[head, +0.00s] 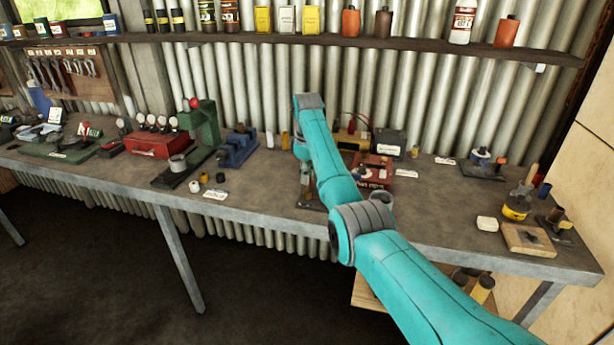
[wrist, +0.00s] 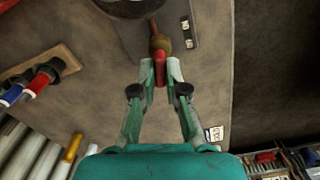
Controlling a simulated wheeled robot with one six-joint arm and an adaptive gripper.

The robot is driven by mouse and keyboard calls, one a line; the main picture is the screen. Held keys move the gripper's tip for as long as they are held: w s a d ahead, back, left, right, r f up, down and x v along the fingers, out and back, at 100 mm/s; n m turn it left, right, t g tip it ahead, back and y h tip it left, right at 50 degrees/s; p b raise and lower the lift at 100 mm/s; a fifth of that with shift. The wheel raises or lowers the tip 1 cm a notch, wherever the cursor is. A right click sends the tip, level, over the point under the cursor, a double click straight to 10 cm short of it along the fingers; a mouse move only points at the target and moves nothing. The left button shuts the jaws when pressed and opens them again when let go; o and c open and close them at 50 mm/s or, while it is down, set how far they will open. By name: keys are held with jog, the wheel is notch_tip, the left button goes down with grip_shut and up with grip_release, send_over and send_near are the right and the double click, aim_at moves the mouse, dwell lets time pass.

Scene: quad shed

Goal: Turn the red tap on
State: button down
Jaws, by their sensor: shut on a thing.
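The red tap shows in the wrist view as a red lever (wrist: 160,76) joined to a brass-coloured round body (wrist: 160,43), with another red part beyond it. My gripper (wrist: 161,65) has its two fingers shut on the red lever, one finger on each side. The lever points down the picture toward my palm. In the head view my teal arm covers most of the gripper and the tap, so I cannot make out the grip there.
In the wrist view, a board (wrist: 62,62) with blue-handled and red-handled items lies left of my gripper. A white label card (wrist: 213,134) is at right.

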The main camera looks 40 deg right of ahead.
jog(key=shift+n, duration=1.5)
jog(key=c, duration=1.2)
grip_release()
notch_tip(320, 180, up, 8)
jog(key=shift+f, duration=0.25)
